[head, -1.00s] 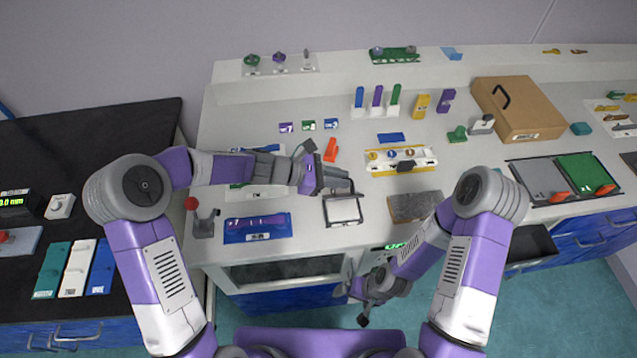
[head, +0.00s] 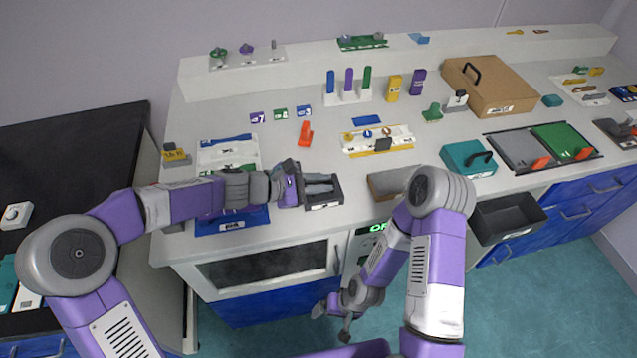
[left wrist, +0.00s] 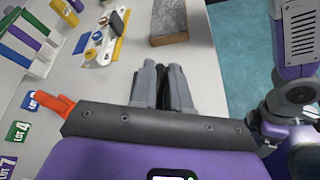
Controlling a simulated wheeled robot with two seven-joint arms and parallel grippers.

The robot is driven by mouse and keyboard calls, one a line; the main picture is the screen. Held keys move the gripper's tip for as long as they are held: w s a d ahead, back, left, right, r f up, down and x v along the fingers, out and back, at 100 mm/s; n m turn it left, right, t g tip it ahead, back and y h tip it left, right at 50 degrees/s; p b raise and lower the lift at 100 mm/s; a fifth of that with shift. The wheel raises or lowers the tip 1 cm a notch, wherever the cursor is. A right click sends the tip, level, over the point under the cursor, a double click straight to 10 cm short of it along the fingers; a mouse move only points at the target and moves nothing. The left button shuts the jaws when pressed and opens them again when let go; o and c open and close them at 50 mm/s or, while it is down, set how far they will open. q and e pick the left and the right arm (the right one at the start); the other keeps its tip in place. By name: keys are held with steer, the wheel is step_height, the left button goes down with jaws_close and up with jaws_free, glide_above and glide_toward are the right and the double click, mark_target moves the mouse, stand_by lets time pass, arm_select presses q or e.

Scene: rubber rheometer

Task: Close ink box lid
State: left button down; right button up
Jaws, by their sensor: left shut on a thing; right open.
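A small dark box (head: 339,199) with a white label on its front, which looks like the ink box, stands near the front edge of the counter in the head view. My left gripper (head: 326,183) reaches over it from the left. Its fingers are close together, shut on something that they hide. They cover much of the box, so the lid's position is unclear. In the left wrist view the two fingers (left wrist: 164,85) point at the counter, and the box is not clearly visible. My right gripper (head: 337,322) hangs low in front of the counter, open and away from the box.
An orange-red clip (head: 305,133) stands behind the left gripper. A grey-brown block (head: 386,184) lies right of the box, near my right arm. A teal case (head: 466,159) and a brown case (head: 500,90) stand further right. An open dark drawer (head: 508,218) juts out below.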

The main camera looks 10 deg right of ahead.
arm_select(q)
steer(key=shift+s+a+f, duration=0.15)
steer(key=shift+a+f, duration=0.05)
steer(key=shift+f, duration=0.6)
steer(key=c, duration=1.2)
jaws_free()
steer(key=shift+o, duration=0.2)
steer(key=shift+d+r, duration=0.1)
steer(key=shift+r, duration=0.15)
steer(key=shift+a+r, duration=0.2)
steer(key=shift+a, duration=0.05)
steer(key=p+v, duration=0.2)
steer(key=v, duration=0.5)
steer(key=shift+f, duration=0.1)
